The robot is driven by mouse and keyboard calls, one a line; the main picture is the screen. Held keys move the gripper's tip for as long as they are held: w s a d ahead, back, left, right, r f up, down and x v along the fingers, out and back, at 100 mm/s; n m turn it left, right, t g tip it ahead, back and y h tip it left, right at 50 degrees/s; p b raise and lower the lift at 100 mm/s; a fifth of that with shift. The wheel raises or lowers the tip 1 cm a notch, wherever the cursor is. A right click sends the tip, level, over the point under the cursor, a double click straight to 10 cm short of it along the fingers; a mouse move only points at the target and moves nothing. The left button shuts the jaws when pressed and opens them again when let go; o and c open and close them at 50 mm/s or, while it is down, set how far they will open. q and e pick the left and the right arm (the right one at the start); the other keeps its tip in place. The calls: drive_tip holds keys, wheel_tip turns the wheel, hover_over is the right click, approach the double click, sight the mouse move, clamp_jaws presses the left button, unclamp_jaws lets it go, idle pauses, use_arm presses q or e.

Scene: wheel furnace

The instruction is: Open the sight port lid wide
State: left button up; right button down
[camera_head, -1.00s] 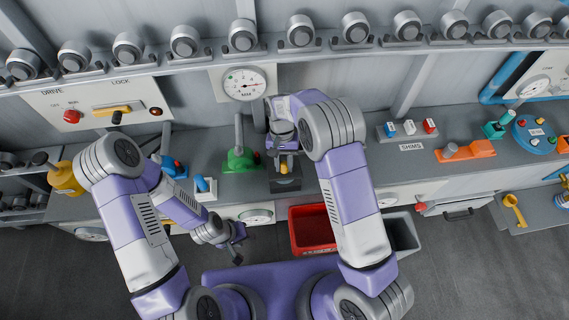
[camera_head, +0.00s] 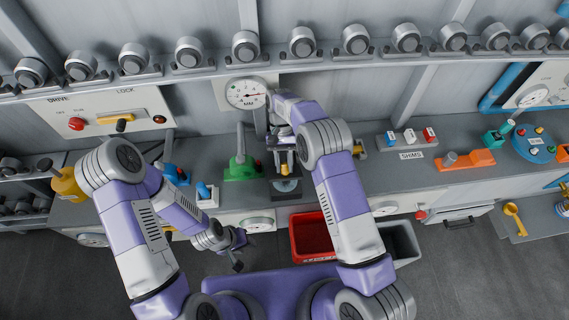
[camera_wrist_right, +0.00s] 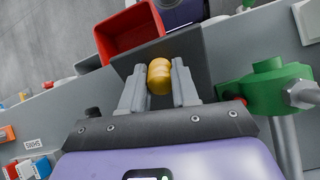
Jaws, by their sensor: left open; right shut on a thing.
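The sight port lid is a dark plate with a yellow knob, seen in the right wrist view as the lid (camera_wrist_right: 195,50) and the knob (camera_wrist_right: 159,77). My right gripper (camera_wrist_right: 159,85) is shut on the knob, one finger on each side. In the head view my right gripper (camera_head: 284,150) is above the port, and my arm partly hides the lid. The sight port's round face (camera_head: 286,186) shows below the gripper, so the lid is lifted off it; its exact angle is hard to tell. My left gripper (camera_head: 236,250) is open and empty, in front of the bench.
A green fixture with a grey lever (camera_head: 242,168) stands just left of the port. A dial gauge (camera_head: 246,93) is on the wall behind. A red bin (camera_head: 312,238) and a grey bin (camera_head: 402,243) sit at the front. The shims (camera_head: 408,137) are to the right.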

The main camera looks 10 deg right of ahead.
drive_tip(key=c, duration=0.8)
unclamp_jaws()
drive_tip(key=shift+c, duration=0.2)
